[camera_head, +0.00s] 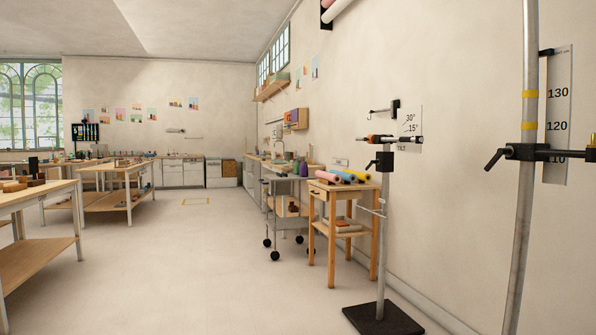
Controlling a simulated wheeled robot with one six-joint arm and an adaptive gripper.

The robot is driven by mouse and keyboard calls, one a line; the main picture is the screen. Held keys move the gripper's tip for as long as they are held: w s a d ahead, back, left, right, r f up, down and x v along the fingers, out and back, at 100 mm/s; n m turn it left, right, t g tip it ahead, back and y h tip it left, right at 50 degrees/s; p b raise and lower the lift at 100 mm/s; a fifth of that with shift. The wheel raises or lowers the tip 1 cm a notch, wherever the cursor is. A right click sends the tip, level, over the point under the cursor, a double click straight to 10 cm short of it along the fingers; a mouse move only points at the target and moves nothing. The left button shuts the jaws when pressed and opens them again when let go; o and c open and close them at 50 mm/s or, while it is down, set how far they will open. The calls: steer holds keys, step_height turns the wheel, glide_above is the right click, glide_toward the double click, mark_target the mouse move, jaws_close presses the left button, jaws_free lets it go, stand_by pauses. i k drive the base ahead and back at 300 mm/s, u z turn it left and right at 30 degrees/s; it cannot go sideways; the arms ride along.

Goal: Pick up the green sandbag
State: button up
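I cannot make out a green sandbag for certain in the head camera view. Some small green shapes show on the high wall shelf (272,91) at the back, too small to identify. My gripper is not in view.
A stand with a black base (382,319) is near right, beside a metal pole (523,190). Behind it are a small wooden table (333,187) with coloured rolls (328,177) and a wheeled cart (290,177). Workbenches (35,198) stand left. The middle floor (180,265) is clear.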

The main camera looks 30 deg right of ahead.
mark_target(298, 165)
steer(key=u, duration=0.1)
steer(key=i, duration=6.35)
steer(key=z, duration=0.2)
steer(key=i, duration=1.85)
steer(key=z, duration=0.4)
steer(key=i, duration=1.85)
steer(key=z, duration=1.3)
steer(key=i, duration=1.8)
steer(key=z, duration=1)
